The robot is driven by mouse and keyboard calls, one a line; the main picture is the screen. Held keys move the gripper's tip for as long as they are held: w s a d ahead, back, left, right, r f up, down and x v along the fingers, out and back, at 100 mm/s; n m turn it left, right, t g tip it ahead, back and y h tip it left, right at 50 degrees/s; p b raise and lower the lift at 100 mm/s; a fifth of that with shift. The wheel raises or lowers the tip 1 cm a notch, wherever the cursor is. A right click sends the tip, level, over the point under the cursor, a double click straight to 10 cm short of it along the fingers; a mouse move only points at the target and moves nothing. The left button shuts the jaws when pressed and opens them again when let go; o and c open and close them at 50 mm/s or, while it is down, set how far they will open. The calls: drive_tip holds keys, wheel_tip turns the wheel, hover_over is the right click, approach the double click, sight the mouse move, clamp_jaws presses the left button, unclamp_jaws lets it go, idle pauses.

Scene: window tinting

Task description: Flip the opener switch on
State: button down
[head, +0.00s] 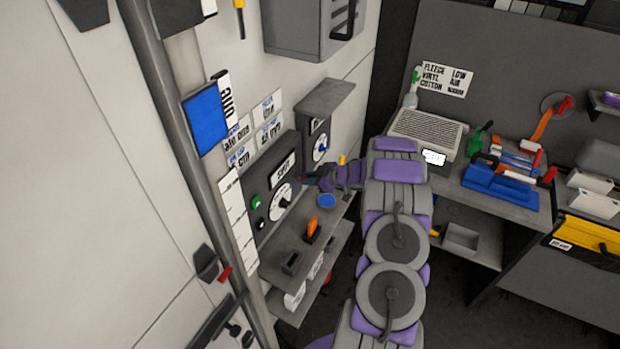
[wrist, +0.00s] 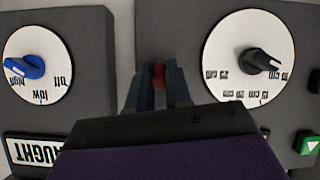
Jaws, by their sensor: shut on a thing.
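A small red switch (wrist: 159,75) shows in the wrist view, on the dark panel (wrist: 184,36). I take it to be the opener switch; its on or off position cannot be read. My gripper (wrist: 158,80) has its two fingers closed around it, one on each side. In the head view my gripper (head: 308,179) reaches the right side of the dark wall panel (head: 262,182), beside its white dial (head: 281,203). My fingers and arm hide the switch there.
A second panel has a blue knob (wrist: 24,67). Below are a grey shelf (head: 277,254), an orange-handled tool (head: 312,229) and a blue round thing (head: 326,201).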

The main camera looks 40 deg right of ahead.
drive_tip(key=shift+w+d+r, duration=0.1)
drive_tip(key=shift+r, duration=0.1)
drive_tip(key=c, duration=1.1)
unclamp_jaws()
drive_tip(key=shift+f, duration=0.15)
drive_tip(key=shift+o, duration=0.2)
drive_tip(key=v, duration=1.7)
drive_tip(key=shift+d, duration=0.15)
drive_tip(key=shift+b, duration=0.3)
